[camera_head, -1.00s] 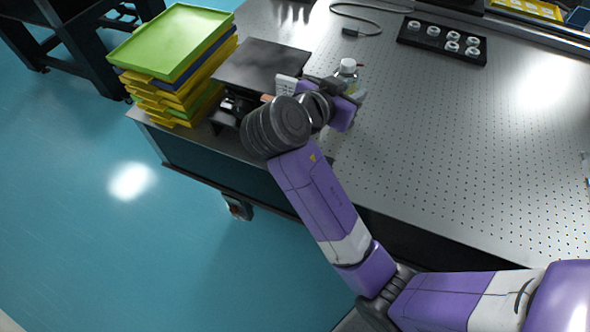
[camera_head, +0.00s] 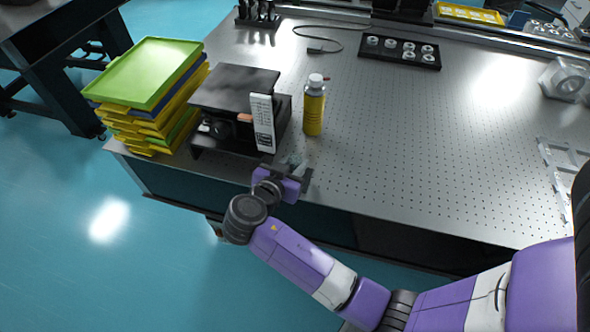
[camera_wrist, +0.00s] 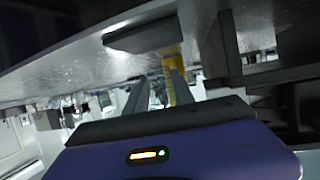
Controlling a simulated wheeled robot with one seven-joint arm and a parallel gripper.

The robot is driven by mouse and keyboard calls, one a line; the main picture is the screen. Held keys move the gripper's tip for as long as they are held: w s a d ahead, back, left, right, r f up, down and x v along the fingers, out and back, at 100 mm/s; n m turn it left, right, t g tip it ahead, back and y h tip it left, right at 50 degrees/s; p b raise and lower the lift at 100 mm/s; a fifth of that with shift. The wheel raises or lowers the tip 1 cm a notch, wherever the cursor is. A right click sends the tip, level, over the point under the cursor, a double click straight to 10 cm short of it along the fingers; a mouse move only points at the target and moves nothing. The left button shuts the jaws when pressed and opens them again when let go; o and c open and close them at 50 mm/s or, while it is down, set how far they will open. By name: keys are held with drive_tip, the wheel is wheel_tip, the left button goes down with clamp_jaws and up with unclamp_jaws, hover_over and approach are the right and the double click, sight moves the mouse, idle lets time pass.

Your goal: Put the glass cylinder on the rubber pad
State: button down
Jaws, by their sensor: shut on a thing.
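My gripper (camera_head: 294,172) is low over the front edge of the optical table (camera_head: 400,130), in front of the black device and the yellow bottle. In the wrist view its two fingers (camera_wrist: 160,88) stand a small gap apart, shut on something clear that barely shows. I take it to be the glass cylinder, but its outline cannot be made out. A dark flat slab (camera_wrist: 145,35) lies beyond the fingertips in the wrist view, against the tabletop. It may be the rubber pad; I cannot be sure. I make out no pad in the head view.
A yellow bottle (camera_head: 314,108) with a white cap stands behind my gripper. Left of it are a white upright panel (camera_head: 262,123), a black device (camera_head: 235,88) and stacked trays (camera_head: 145,75). A black holder (camera_head: 400,50) is at the back. The tabletop's middle is clear.

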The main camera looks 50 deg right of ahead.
drive_tip(key=shift+f, duration=1.55)
drive_tip(key=shift+f, duration=0.1)
drive_tip(key=c, duration=1.1)
unclamp_jaws()
drive_tip(key=shift+o, duration=0.2)
